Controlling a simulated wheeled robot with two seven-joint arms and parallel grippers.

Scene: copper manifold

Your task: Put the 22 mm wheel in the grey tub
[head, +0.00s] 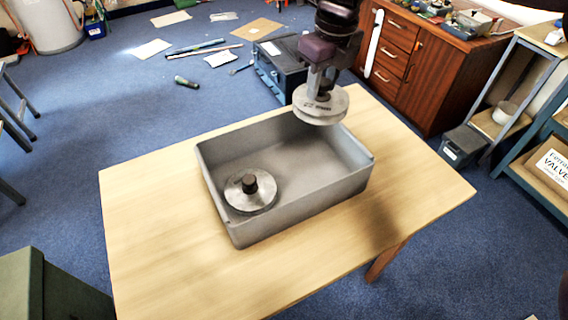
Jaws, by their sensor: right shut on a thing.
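The grey tub (232,233) sits on a light wooden table, open side up. One round metal wheel with a black knob (250,194) lies flat in the tub's near left part. My right gripper (318,95) is shut on another round pale metal wheel (321,107). I cannot read the wheel's size marking. My left gripper is not in view.
The light wooden table (150,215) has bare room left and right of the tub. A dark toolbox (280,66) stands on the blue floor behind it. A wooden cabinet (420,75) stands at the back right. Tools and papers lie on the floor.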

